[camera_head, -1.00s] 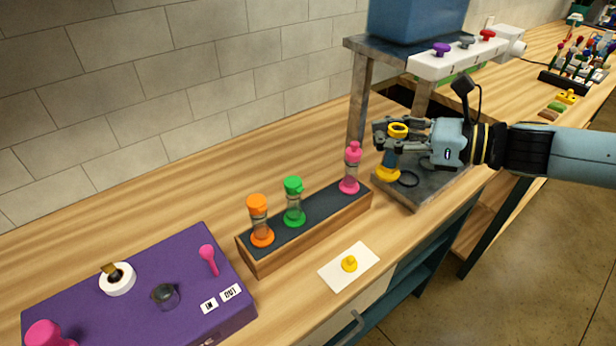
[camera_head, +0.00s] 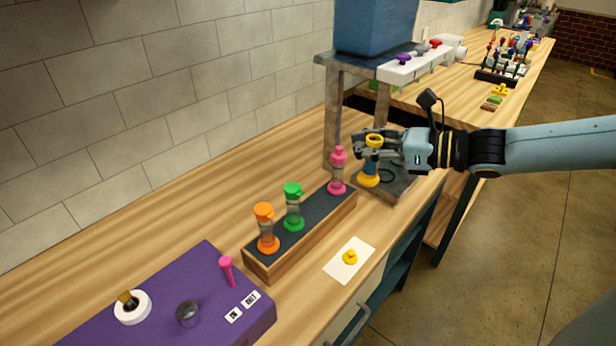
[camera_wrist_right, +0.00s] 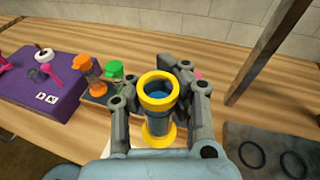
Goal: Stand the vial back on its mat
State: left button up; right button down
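The yellow-ended vial (camera_wrist_right: 157,95) is clear with blue inside and has an open top. In the head view the vial (camera_head: 370,172) is upright, its yellow base near the dark plate of the dispenser stand. My right gripper (camera_head: 366,150) is shut around its middle; the right wrist view shows the fingers (camera_wrist_right: 155,110) on both sides of it. The dark mat (camera_head: 312,222) lies on a wooden block. Orange (camera_head: 267,228), green (camera_head: 293,207) and pink (camera_head: 338,172) capped vials stand upright on it. A yellow stopper (camera_head: 350,257) lies on a white card (camera_head: 340,270). My left gripper is out of view.
The dispenser stand carries a blue tank (camera_head: 375,25) and a white bar with coloured knobs (camera_head: 415,65). Black rings (camera_wrist_right: 252,154) lie on its base plate (camera_wrist_right: 270,138). A purple box (camera_head: 150,300) stands at the front left. Wooden counter is clear behind the mat.

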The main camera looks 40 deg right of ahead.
jog(key=w+a+f+b, duration=0.1)
jog(key=w+f+b, duration=0.2)
jog(key=b, duration=0.1)
jog(key=w+a+f+b, duration=0.2)
jog(key=w+f+b, duration=0.1)
jog(key=f+b, duration=0.1)
jog(key=w+a+f+b, duration=0.2)
jog(key=w+f+b, duration=0.1)
jog(key=b, duration=0.2)
jog(key=shift+w+f, duration=0.15)
jog(key=shift+f, duration=0.05)
jog(key=shift+r, duration=0.15)
jog(key=c, duration=2)
grip_release()
jog(key=shift+f+b, duration=0.2)
jog(key=shift+b, duration=0.1)
jog(key=o, duration=0.7)
